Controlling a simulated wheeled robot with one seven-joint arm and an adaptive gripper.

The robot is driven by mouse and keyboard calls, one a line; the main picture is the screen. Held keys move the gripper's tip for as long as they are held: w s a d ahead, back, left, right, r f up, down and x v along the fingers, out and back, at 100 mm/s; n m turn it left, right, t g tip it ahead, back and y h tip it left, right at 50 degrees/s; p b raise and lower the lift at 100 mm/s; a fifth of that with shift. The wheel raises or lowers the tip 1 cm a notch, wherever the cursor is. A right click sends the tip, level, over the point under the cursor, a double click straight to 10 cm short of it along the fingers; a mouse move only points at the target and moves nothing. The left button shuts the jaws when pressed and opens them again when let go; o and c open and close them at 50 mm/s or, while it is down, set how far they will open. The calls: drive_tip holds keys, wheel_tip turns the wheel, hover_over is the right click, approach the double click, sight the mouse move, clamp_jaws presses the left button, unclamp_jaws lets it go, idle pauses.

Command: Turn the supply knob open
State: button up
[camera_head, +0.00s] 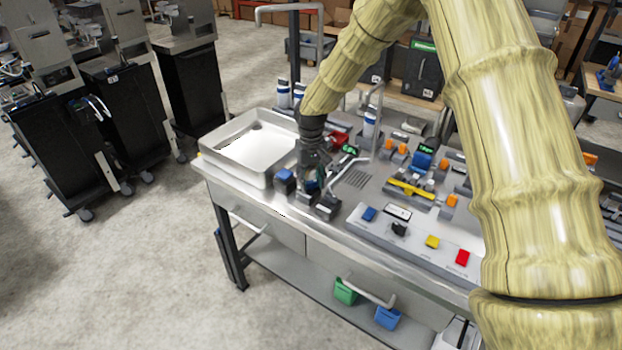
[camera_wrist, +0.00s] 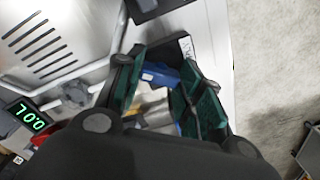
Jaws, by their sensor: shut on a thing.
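A blue knob (camera_wrist: 160,74) sits between the green-padded fingers of my gripper (camera_wrist: 163,88) in the wrist view. The gripper is shut on this blue knob, and the fingers hide much of it. I take it for the supply knob; its turn angle cannot be told. In the head view my gripper (camera_head: 316,194) reaches down to the front left part of the steel bench, just right of the white tray. A bit of blue (camera_head: 312,184) shows at the fingers there.
The white tray (camera_head: 222,143) stands left of my gripper. Another blue-topped part (camera_head: 284,176) is close to its left. A panel (camera_head: 420,239) with colored buttons lies to the right. A green-lit display (camera_wrist: 25,117) shows at the left of the wrist view.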

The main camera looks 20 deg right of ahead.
sight(311, 181)
drive_tip(key=n, duration=0.3)
drive_tip(key=shift+s+f+n, duration=0.1)
drive_tip(key=shift+f+n, duration=0.05)
drive_tip(key=shift+n, duration=0.25)
drive_tip(key=shift+n+p, duration=0.35)
drive_tip(key=shift+n, duration=1.45)
drive_tip(key=shift+f, duration=0.1)
drive_tip(key=o, duration=1)
wheel_tip(311, 181, up, 12)
